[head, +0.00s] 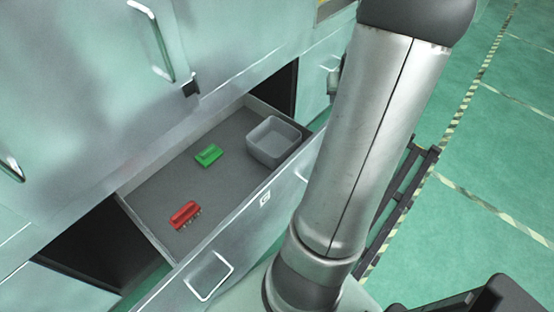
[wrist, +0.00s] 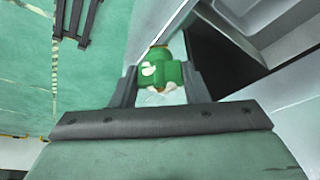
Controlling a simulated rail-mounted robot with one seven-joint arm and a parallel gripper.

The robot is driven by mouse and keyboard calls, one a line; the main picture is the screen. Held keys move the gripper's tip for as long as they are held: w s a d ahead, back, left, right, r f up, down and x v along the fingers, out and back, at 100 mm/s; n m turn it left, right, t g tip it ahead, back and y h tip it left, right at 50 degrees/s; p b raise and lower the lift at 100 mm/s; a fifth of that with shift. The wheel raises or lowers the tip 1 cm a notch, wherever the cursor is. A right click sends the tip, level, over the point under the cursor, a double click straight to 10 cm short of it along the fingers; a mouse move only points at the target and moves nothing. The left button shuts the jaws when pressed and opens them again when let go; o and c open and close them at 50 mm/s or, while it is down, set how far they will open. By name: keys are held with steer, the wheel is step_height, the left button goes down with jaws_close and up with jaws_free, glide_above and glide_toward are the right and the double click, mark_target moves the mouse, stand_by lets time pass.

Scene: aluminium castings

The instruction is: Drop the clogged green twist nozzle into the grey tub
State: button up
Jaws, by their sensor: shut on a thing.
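My gripper (wrist: 161,88) is shut on the green twist nozzle (wrist: 163,70), seen in the wrist view between the two dark fingers. The nozzle has pale marks on its side and a brownish end. In the head view the gripper and the nozzle are hidden behind my arm. The grey tub (head: 273,142) is an open square box at the right back corner of an open drawer in the head view. Its visible inside looks empty.
The open drawer (head: 160,188) also holds a green block-shaped thing (head: 208,155) and a red brush-like thing (head: 185,214). Its front panel has a handle (head: 208,276). Cabinet doors (head: 80,90) rise behind it. A dark rack (head: 400,210) stands at the right.

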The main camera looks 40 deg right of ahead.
steer(key=w+a+f+n+t+y+b, duration=0.15)
steer(key=w+a+f+n+b, duration=0.5)
steer(key=w+a+f, duration=0.65)
steer(key=shift+m, duration=0.75)
steer(key=b+x, duration=0.1)
steer(key=b, duration=0.1)
steer(key=b+x, duration=0.1)
steer(key=b, duration=0.1)
steer(key=b+x, duration=0.2)
steer(key=shift+s+d+f, duration=0.15)
steer(key=shift+s+d, duration=0.05)
steer(key=shift+s, duration=0.15)
steer(key=o, duration=1.1)
steer(key=shift+c, duration=0.2)
steer(key=p+v, duration=0.3)
steer(key=v, duration=1.4)
steer(key=shift+w+d+r, duration=0.15)
steer(key=shift+w+r, duration=0.05)
steer(key=shift+r, duration=0.15)
